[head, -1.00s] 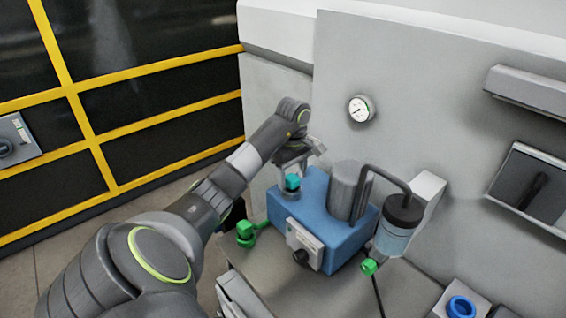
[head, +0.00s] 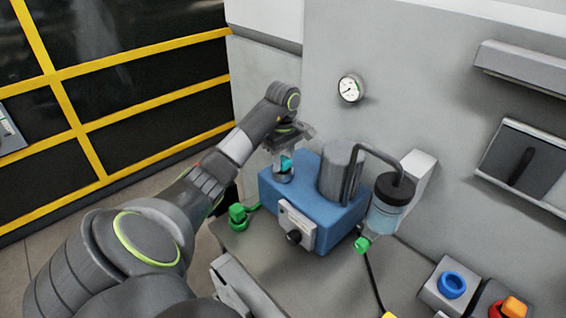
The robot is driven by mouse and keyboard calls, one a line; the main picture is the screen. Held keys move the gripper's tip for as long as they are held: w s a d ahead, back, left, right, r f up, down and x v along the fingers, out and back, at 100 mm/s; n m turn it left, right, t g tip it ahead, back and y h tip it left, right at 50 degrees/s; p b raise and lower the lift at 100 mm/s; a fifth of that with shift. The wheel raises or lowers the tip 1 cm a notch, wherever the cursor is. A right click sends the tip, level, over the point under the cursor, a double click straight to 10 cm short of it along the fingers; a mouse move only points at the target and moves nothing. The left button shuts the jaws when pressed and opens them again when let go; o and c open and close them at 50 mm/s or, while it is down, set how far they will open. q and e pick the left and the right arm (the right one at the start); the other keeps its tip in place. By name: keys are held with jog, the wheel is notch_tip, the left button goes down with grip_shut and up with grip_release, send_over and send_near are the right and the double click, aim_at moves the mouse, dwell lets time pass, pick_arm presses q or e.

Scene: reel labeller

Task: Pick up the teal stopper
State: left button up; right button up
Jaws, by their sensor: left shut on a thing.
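The teal stopper (head: 286,163) shows at the left part of the top of the blue box-shaped unit (head: 318,206), above a short pale neck. My left gripper (head: 284,154) reaches in from the left and is shut on the teal stopper from above. Its fingers hide part of the stopper. I cannot tell whether the stopper is still seated in the neck or slightly lifted. My right gripper is not in view.
A grey cylinder (head: 338,176) and a clear bowl with a dark cap (head: 387,207) stand right of the stopper. Green fittings (head: 238,216) sit left of the unit. A blue ring button (head: 452,284) and an orange switch (head: 514,307) are at the lower right. A wall with a gauge (head: 351,88) stands behind.

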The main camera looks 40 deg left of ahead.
aim_at(283, 159)
pick_arm(q)
jog(key=shift+r, duration=0.1)
notch_tip(283, 159, up, 10)
jog(key=p, duration=1)
jog(key=shift+f, duration=0.2)
